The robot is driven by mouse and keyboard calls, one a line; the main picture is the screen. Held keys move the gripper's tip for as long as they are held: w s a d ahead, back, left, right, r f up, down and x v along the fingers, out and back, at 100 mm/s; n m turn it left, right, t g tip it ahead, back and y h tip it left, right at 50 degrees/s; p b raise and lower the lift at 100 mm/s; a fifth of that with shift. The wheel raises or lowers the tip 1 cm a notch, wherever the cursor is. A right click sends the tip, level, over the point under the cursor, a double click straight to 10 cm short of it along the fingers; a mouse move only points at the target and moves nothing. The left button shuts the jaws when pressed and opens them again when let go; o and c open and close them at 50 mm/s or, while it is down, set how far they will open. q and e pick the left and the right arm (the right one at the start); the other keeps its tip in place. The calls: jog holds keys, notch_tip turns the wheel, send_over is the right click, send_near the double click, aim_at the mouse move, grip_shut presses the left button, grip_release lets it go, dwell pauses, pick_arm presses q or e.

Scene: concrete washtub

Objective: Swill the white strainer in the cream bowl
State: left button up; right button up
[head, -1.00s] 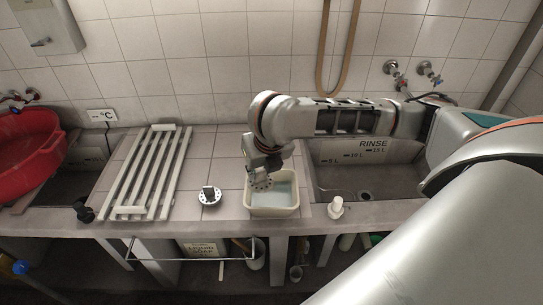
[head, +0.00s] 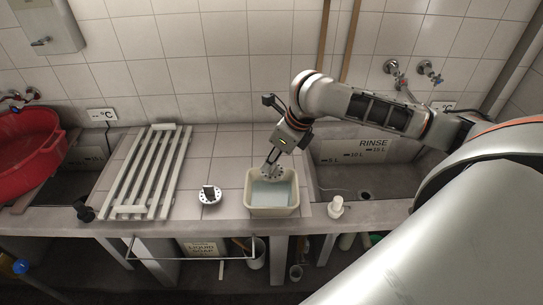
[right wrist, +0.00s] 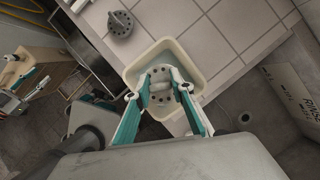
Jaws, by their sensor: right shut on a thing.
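The cream bowl (head: 272,212) stands on the tiled counter with pale water in it. It also shows in the right wrist view (right wrist: 134,73). My right gripper (head: 273,157) is over the back part of the bowl and tilted. It is shut on the white strainer (head: 271,171), a pale disc with holes. In the right wrist view the strainer (right wrist: 160,73) sits between the fingertips, within the bowl's outline. I cannot tell whether it touches the water. A small teal-and-white part at the left edge of that view may be my left gripper (right wrist: 20,88); its jaws are unclear.
A slatted white rack (head: 150,175) is further left. A white bottle (head: 336,207) stands at the front edge, right of the bowl. The rinse basin (head: 368,180) is behind it.

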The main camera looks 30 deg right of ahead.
aim_at(274, 170)
jog(key=shift+f, duration=0.95)
notch_tip(274, 170, down, 4)
jog(key=shift+r+b, duration=0.25)
jog(key=shift+b, duration=0.45)
jog(key=shift+f+b, duration=0.65)
jog(key=shift+f, duration=0.9)
jog(key=shift+f+b, duration=0.3)
jog(key=shift+f, duration=0.5)
pick_arm(q)
jog(key=shift+w+d+f+t+h, duration=0.1)
jog(key=shift+w+d+t+h, duration=0.1)
jog(key=shift+w+d, duration=0.3)
jog(key=shift+w+d+t+h, duration=0.1)
jog(key=shift+w+d+h, duration=0.15)
jog(key=shift+d, duration=0.3)
pick_arm(e)
jog(key=shift+f, duration=0.15)
pick_arm(q)
jog(key=shift+s+f, duration=0.15)
jog(key=shift+f, duration=0.05)
